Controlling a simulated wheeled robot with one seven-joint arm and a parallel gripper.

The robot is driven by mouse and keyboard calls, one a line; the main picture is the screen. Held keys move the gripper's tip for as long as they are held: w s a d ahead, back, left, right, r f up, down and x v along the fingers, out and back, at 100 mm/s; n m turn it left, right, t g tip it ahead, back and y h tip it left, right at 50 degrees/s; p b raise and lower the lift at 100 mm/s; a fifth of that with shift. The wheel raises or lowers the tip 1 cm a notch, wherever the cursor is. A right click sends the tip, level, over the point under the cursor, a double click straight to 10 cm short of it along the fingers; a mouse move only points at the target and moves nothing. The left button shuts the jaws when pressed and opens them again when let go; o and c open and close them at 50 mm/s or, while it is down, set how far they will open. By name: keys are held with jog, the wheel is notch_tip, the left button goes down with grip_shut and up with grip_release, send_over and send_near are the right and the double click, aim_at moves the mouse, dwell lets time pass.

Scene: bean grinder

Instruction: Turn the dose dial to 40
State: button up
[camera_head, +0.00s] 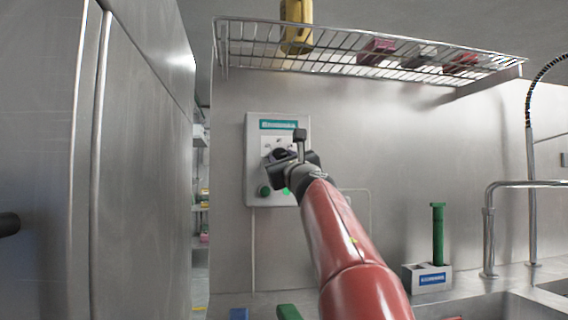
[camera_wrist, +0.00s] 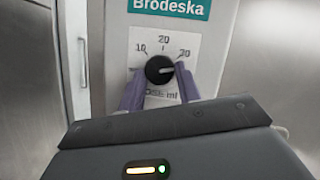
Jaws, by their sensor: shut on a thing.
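The dose dial (camera_wrist: 160,70) is a round black knob on a white panel marked 10, 20 and 30, with "ml" below. Its light pointer mark faces right, a little below the 30 label. My gripper (camera_wrist: 159,75) is shut on the dial, with one purple finger on each side of it. No 40 label can be made out. In the head view, the grinder's control box (camera_head: 257,135) hangs on the steel wall, and my gripper (camera_head: 283,158) covers the middle of its front, largely hiding the dial.
Green buttons (camera_head: 264,191) sit low on the box. A wire shelf (camera_head: 350,45) with several items is above it. A tall steel cabinet (camera_head: 140,150) stands at left. A white block with a green cylinder (camera_head: 438,235), a sink and a tap (camera_head: 488,240) are at right.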

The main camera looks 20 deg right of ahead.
jog(key=m+h, duration=0.2)
jog(key=m, duration=0.1)
jog(key=m+h, duration=0.1)
jog(key=m, duration=0.3)
jog(key=shift+w+a+f+h, duration=0.1)
jog(key=shift+a+h, duration=0.1)
jog(key=shift+h, duration=0.2)
jog(key=shift+m+g, duration=0.3)
jog(key=shift+m, duration=0.3)
jog(key=o, duration=1)
jog(key=shift+c, duration=0.2)
jog(key=b+v, duration=0.5)
jog(key=v, duration=0.3)
